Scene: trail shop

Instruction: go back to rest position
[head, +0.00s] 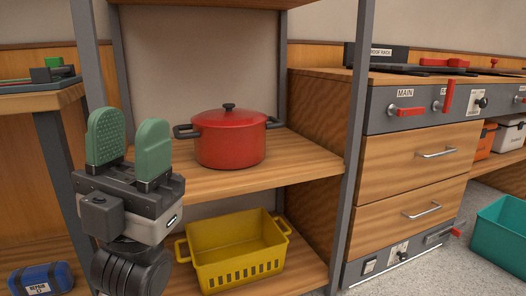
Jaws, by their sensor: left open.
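My left gripper (128,148) stands upright at the left of the head view, with its two green padded fingers apart and nothing between them. It is in front of the left part of a wooden shelf unit. A red lidded pot (229,140) with black handles sits on the middle shelf (290,160), to the right of the gripper and apart from it. My right gripper is not in the picture.
A yellow basket (237,258) stands on the lower shelf. Grey shelf posts (352,150) rise near the gripper and at the right. A drawer cabinet (415,165), a teal bin (503,232) and a blue case (41,279) are farther off.

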